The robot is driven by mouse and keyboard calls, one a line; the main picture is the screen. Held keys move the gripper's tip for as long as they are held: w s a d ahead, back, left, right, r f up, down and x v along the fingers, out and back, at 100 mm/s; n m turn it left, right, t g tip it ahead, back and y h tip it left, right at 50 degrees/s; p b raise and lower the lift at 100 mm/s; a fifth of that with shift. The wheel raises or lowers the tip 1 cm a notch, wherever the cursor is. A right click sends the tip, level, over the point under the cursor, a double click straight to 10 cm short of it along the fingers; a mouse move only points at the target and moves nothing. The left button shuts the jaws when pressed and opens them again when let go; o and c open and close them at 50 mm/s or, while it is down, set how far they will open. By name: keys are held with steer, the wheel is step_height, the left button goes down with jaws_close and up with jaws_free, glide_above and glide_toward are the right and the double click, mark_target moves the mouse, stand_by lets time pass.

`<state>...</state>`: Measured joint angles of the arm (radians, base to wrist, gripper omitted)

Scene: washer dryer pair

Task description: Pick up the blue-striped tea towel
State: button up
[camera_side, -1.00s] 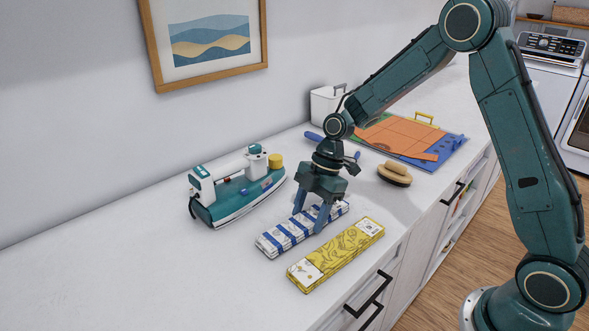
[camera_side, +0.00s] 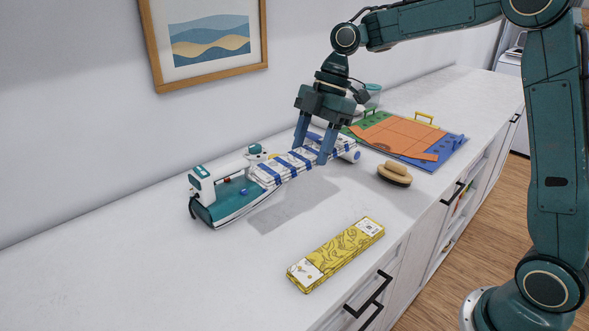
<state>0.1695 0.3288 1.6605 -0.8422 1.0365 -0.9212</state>
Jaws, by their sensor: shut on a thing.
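The blue-striped tea towel (camera_side: 284,169) is a long, folded white bundle with blue bands. My gripper (camera_side: 313,158) points down and is shut on it, with a finger on each long side. The towel hangs above the counter, roughly level, and a shadow lies on the counter below it. In this view it covers part of the iron behind it.
A teal and white iron (camera_side: 215,205) stands at the left. A folded yellow patterned towel (camera_side: 337,254) lies near the counter's front edge. A wooden brush (camera_side: 395,174) and coloured mats (camera_side: 405,137) lie to the right. The counter (camera_side: 120,275) is clear at front left.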

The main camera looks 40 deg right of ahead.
steer(key=shift+r, duration=1.2)
